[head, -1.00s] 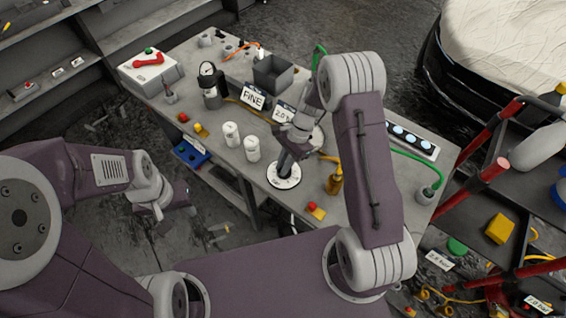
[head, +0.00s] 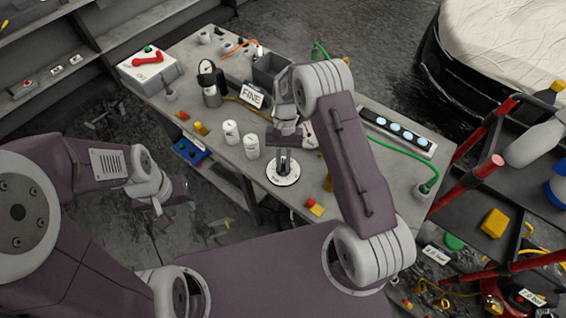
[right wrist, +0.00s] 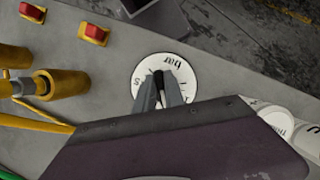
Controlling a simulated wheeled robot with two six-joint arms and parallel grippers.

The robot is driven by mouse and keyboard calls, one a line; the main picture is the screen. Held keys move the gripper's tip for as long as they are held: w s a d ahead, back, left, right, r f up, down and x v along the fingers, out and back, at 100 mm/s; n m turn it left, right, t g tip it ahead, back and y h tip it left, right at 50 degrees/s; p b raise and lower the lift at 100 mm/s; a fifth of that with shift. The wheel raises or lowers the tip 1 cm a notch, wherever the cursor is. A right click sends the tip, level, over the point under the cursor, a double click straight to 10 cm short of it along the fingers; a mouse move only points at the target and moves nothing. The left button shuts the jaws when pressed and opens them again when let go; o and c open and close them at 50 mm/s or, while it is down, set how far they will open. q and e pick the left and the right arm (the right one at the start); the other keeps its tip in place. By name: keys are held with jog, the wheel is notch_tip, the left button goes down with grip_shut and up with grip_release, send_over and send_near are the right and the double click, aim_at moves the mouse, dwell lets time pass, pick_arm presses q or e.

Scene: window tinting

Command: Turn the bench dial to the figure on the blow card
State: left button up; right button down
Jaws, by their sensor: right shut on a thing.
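The bench dial (head: 284,178) is a white disc near the bench's front edge. It also shows in the right wrist view (right wrist: 148,66), with "bar" and figures on its face. My right gripper (head: 284,160) is over the dial, pointing down. In the right wrist view its fingers (right wrist: 159,95) are shut on the dial's dark knob (right wrist: 158,77). The exact setting is too small to read. A card reading "FINE" (head: 253,96) stands at the back; the card beside it is hidden behind my right arm. My left gripper (head: 158,203) hangs left of the bench, away from the dial; its jaws are unclear.
Two white cylinders (head: 252,147) stand left of the dial. A red-railed cart (head: 475,178) stands at the right.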

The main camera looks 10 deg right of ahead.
jog(key=shift+w+n, duration=0.1)
jog(key=shift+n, duration=0.5)
jog(key=c, duration=1.4)
grip_release()
jog(key=shift+c, duration=0.2)
jog(key=shift+r, duration=0.1)
jog(key=a+b+v, duration=0.1)
jog(key=v, duration=0.8)
jog(key=shift+d+b, duration=0.35)
